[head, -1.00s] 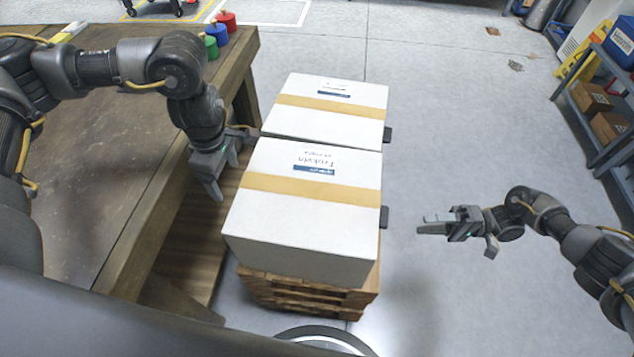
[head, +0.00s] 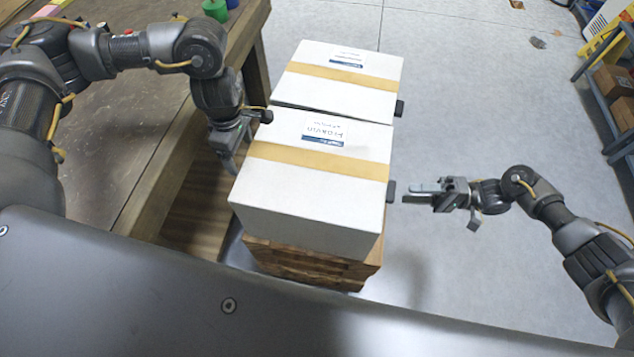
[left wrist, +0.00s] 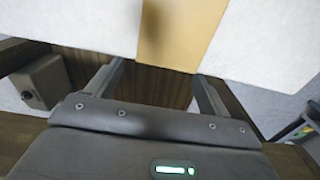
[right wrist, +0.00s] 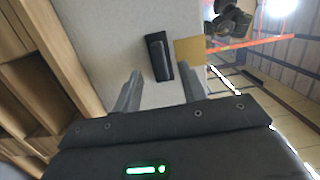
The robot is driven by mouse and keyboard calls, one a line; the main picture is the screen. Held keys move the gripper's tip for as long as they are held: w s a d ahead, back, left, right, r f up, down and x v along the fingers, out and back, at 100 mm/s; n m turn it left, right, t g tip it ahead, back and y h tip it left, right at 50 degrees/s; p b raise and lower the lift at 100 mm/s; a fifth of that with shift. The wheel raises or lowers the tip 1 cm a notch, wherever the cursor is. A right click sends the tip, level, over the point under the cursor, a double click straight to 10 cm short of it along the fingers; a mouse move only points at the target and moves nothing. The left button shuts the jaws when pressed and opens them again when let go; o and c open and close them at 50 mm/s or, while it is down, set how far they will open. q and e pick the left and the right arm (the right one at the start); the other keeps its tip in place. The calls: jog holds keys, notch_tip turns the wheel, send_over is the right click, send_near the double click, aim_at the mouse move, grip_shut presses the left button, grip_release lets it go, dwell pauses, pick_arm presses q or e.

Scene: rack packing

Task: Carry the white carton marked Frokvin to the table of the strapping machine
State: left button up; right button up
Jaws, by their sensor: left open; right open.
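The white carton marked Frokvin (head: 310,215) is the nearer of two white cartons, with a tan tape band and a label, on a wooden pallet (head: 310,264). My left gripper (head: 230,160) is open beside its left side, between carton and table; the left wrist view shows its spread fingers (left wrist: 155,82) below the white wall and tape. My right gripper (head: 420,193) is open just off its right side. In the right wrist view the spread fingers (right wrist: 160,92) point at the white wall with a black handle (right wrist: 159,57). Neither gripper visibly holds anything. The strapping machine is not identifiable.
A second white carton (head: 330,95) stands right behind the first. A brown-topped table (head: 110,140) is close on the left, with a green weight-like object (head: 215,9) on it. A shelf with brown boxes (head: 612,80) stands far right.

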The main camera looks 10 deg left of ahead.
pick_arm(q)
jog(key=shift+w+f, duration=0.1)
jog(key=shift+f, duration=2.6)
pick_arm(e)
jog(key=a, duration=0.5)
jog(key=shift+s+a, duration=0.1)
jog(key=shift+s, duration=0.3)
pick_arm(q)
jog(key=c, duration=0.9)
pick_arm(e)
jog(key=c, duration=0.9)
pick_arm(q)
grip_shut()
pick_arm(e)
grip_shut()
jog(key=shift+f, duration=0.1)
pick_arm(q)
jog(key=shift+w+r, duration=0.1)
jog(key=shift+r, duration=0.1)
pick_arm(e)
jog(key=shift+w+r, duration=0.1)
jog(key=shift+r, duration=0.15)
